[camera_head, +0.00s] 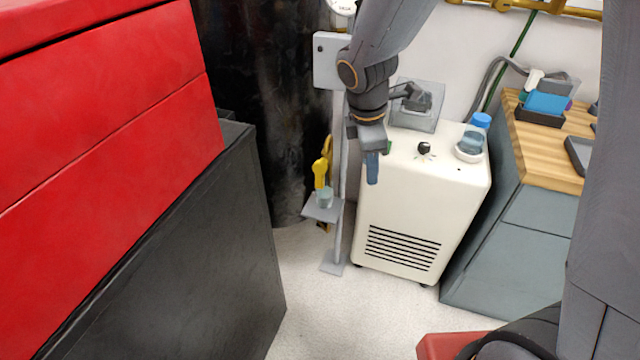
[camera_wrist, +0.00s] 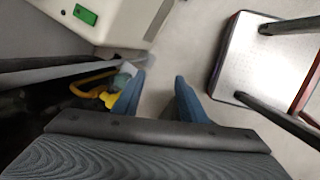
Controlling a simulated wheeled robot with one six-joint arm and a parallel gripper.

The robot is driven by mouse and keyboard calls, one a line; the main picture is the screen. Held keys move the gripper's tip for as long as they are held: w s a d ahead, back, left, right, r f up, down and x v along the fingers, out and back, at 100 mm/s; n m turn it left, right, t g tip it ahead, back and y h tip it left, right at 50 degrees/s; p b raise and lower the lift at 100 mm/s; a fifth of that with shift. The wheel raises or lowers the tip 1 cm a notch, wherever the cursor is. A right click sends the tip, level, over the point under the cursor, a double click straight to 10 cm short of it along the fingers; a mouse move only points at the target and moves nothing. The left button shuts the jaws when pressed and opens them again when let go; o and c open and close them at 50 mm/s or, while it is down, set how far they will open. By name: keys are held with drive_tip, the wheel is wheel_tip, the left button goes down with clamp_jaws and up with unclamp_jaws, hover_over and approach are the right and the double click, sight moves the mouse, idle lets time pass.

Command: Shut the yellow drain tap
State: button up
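The yellow drain tap (camera_head: 321,174) is on a thin grey stand beside the dark drum, just above a small grey shelf (camera_head: 322,212). A small glass cup (camera_head: 325,198) stands on that shelf, below the tap. My gripper (camera_head: 371,168) hangs to the right of the tap, apart from it, in front of the white cabinet. In the wrist view my gripper (camera_wrist: 160,95) has its two blue fingers spread with bare floor between them. The yellow tap (camera_wrist: 108,98) shows just left of the left finger, partly hidden by it. I cannot tell the tap handle's exact angle.
The white cabinet (camera_head: 412,215) with a black knob and a blue-capped bottle (camera_head: 475,133) stands right of the tap. The dark drum (camera_head: 280,110) is behind it. A red and black unit (camera_head: 120,150) fills the left. Floor (camera_head: 340,315) in front is clear.

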sight(319, 172)
drive_tip(key=w+a+f+n+b, duration=0.1)
drive_tip(key=w+a+f+n, duration=0.1)
drive_tip(key=w+a+n, duration=0.1)
drive_tip(key=w+a+f+n+t+b, duration=0.1)
drive_tip(key=w+a+f+n, duration=0.2)
drive_tip(key=a+n, duration=0.1)
drive_tip(key=w+a+f+n+t+b, duration=0.1)
drive_tip(key=w+a+f+n+b, duration=0.1)
drive_tip(key=w+a+f+n, duration=0.1)
drive_tip(key=shift+w+a+f+n, duration=0.1)
drive_tip(key=shift+w+a+n, duration=0.3)
drive_tip(key=shift+n, duration=0.3)
drive_tip(key=shift+w+a+f+n, duration=0.15)
drive_tip(key=shift+a+n, duration=0.3)
drive_tip(key=shift+n, duration=0.25)
drive_tip(key=shift+w+a+f+n, duration=0.15)
drive_tip(key=shift+w+a+n, duration=0.05)
drive_tip(key=shift+n, duration=0.1)
drive_tip(key=b+x, duration=0.2)
drive_tip(key=x, duration=0.5)
drive_tip(key=shift+f, duration=0.15)
clamp_jaws()
